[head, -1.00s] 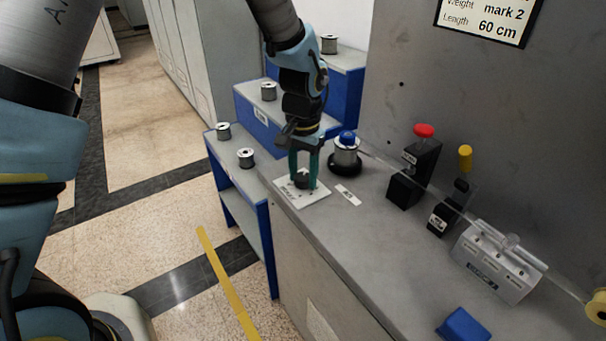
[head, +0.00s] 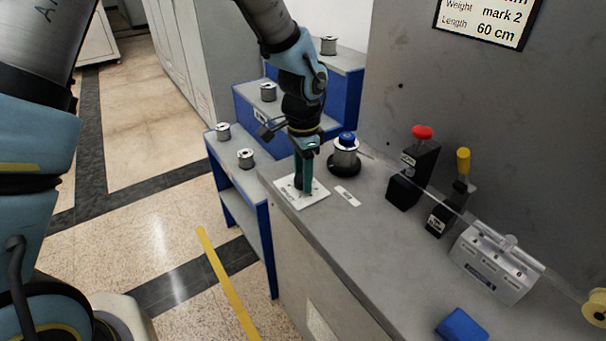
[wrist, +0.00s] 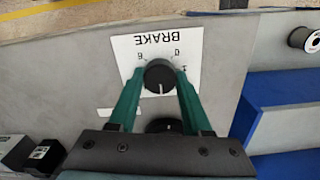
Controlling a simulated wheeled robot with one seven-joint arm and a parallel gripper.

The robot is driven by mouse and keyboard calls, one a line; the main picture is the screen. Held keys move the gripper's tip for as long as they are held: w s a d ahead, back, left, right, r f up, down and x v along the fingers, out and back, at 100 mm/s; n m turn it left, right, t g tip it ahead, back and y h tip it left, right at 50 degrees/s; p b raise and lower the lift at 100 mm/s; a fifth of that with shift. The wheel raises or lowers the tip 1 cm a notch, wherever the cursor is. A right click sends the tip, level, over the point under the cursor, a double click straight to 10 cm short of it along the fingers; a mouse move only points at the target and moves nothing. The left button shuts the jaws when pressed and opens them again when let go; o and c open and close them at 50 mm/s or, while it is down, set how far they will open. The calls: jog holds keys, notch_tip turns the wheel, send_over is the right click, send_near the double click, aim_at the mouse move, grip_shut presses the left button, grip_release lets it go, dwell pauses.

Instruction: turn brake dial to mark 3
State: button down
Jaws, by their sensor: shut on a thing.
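The brake dial (wrist: 160,76) is a round black knob with a white pointer line, on a white plate (wrist: 186,44) lettered BRAKE, which appears upside down in the wrist view. The pointer line points toward the bottom of that view. Digits show along the plate's far side, among them 0 and 1; the marks nearer my gripper are hidden. My gripper (head: 304,186) points down over the plate (head: 316,197) at the bench corner. Its green fingers are shut on the dial, one on each side. In the head view the fingers mostly hide the dial.
A blue-topped spool (head: 346,150) stands just right of the plate. Red-knobbed (head: 422,133) and yellow-knobbed (head: 463,155) levers, a clear-topped unit (head: 492,266) and a blue block (head: 462,324) stand farther along the bench. Blue stepped shelves (head: 257,220) hold several spools at left.

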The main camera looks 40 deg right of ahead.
jog(key=shift+a, duration=0.1)
dwell(0.3)
jog(key=shift+c, duration=1.7)
grip_release()
notch_tip(320, 180, up, 11)
jog(key=b, duration=0.2)
jog(key=shift+f, duration=0.1)
